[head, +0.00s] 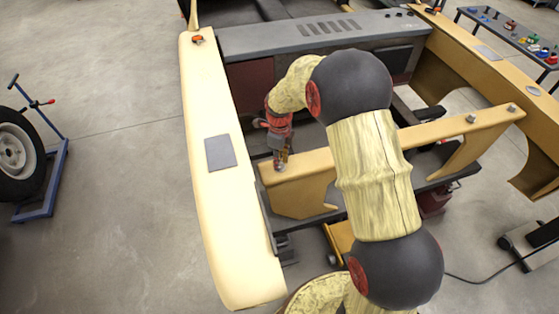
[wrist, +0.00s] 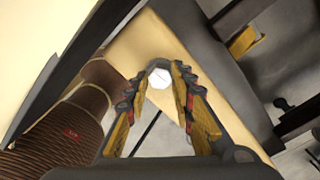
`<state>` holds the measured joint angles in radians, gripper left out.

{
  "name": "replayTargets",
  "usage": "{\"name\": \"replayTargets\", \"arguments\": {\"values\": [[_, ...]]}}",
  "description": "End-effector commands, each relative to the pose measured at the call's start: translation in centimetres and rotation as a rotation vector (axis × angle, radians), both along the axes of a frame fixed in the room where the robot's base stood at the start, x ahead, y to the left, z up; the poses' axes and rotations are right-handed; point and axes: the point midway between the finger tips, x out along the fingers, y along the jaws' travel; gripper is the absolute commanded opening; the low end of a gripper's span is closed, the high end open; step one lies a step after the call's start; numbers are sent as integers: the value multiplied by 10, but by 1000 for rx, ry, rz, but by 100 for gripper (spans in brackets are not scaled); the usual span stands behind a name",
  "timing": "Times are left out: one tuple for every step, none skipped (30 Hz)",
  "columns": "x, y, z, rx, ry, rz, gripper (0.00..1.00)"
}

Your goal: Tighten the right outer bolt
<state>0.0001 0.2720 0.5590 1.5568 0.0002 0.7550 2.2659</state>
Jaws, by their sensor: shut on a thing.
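A tan cross beam (head: 340,155) spans the middle of the vehicle shell. My gripper (head: 281,160) points down at the picture-left end of this beam. In the wrist view my gripper (wrist: 160,72) has its yellow fingers with dark ridged pads closed around a pale hex bolt head (wrist: 160,79), with the tan beam surface behind it. In the head view this bolt is mostly hidden by the fingers. Two grey bolts, an inner one (head: 471,118) and an outer one (head: 513,107), stand on the beam's picture-right end. I cannot tell how deep the held bolt sits.
A cream side panel (head: 212,200) rises close to the left of my gripper. A grey bulkhead with vents (head: 320,30) lies behind. A wheel on a blue stand (head: 20,160) is far left. A table with small coloured parts (head: 510,35) is at the back right.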

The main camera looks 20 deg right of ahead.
Motion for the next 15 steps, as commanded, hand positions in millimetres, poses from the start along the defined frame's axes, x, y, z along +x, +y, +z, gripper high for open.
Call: {"name": "replayTargets", "arguments": {"values": [[6,0,6,1,-15,-25,0],[6,0,6,1,-15,-41,0],[6,0,6,1,-15,-58,0],[6,0,6,1,-15,-71,0],[6,0,6,0,-15,-81,0],[6,0,6,0,-15,-95,0],[6,0,6,0,-15,-104,0],[6,0,6,0,-15,-111,0],[6,0,6,0,-15,-120,0],[6,0,6,0,-15,-126,0],[6,0,6,0,-15,-130,0],[6,0,6,0,-15,-135,0],[6,0,6,0,-15,-138,0],[6,0,6,0,-15,-140,0],[6,0,6,0,-15,-142,0]]}}
